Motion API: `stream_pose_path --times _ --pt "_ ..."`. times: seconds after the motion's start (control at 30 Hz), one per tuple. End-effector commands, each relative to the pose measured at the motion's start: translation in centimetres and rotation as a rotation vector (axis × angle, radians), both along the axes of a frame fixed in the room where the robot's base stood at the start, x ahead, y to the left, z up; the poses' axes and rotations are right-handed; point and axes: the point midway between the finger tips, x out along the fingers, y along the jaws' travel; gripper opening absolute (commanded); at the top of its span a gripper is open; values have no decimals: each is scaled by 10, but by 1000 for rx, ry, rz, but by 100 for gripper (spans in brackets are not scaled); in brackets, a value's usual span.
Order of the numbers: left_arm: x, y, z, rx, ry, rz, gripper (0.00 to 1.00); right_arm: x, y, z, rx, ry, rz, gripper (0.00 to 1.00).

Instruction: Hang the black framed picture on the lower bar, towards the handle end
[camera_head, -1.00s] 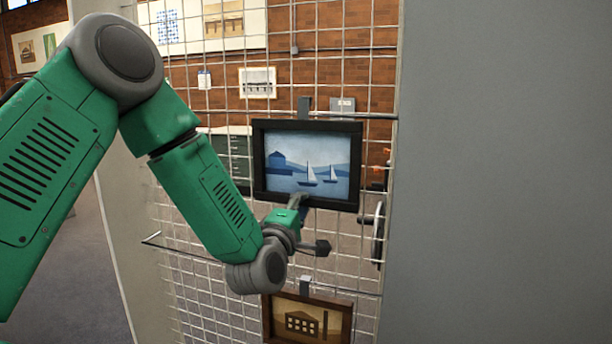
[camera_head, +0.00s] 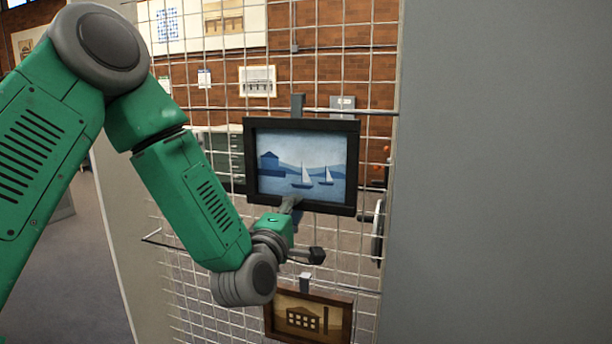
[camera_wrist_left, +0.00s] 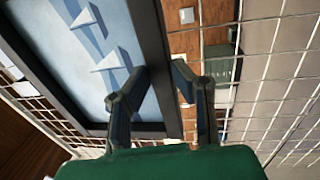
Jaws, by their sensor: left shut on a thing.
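The black framed picture (camera_head: 302,168), a blue scene with sailboats, is upright in front of the wire mesh rack. My left gripper (camera_head: 291,207) is shut on its bottom edge; in the left wrist view the fingers (camera_wrist_left: 161,76) straddle the black frame (camera_wrist_left: 158,40). A grey hook (camera_head: 297,103) stands up from the frame's top, near the upper bar (camera_head: 375,112); I cannot tell whether they touch. The lower bar (camera_head: 158,242) crosses the mesh below the picture, partly hidden by my arm. A dark handle (camera_head: 378,234) is at the rack's right edge. My right gripper is not in view.
A brown framed picture (camera_head: 308,317) hangs by a hook (camera_head: 305,282) at the lower bar's right part. Much of the lower bar left of it is behind my arm. A plain grey panel (camera_head: 495,180) fills the right side.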

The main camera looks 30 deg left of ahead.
Motion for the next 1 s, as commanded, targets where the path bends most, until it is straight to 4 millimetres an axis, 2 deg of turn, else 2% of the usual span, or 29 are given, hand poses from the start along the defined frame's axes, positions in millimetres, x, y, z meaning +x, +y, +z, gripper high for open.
stream_pose_path --times 0.8,1.0 --pt "-45 -11 1 0 -4 -1 0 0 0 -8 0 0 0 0" --pt "-50 -12 2 0 -5 0 0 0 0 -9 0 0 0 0"
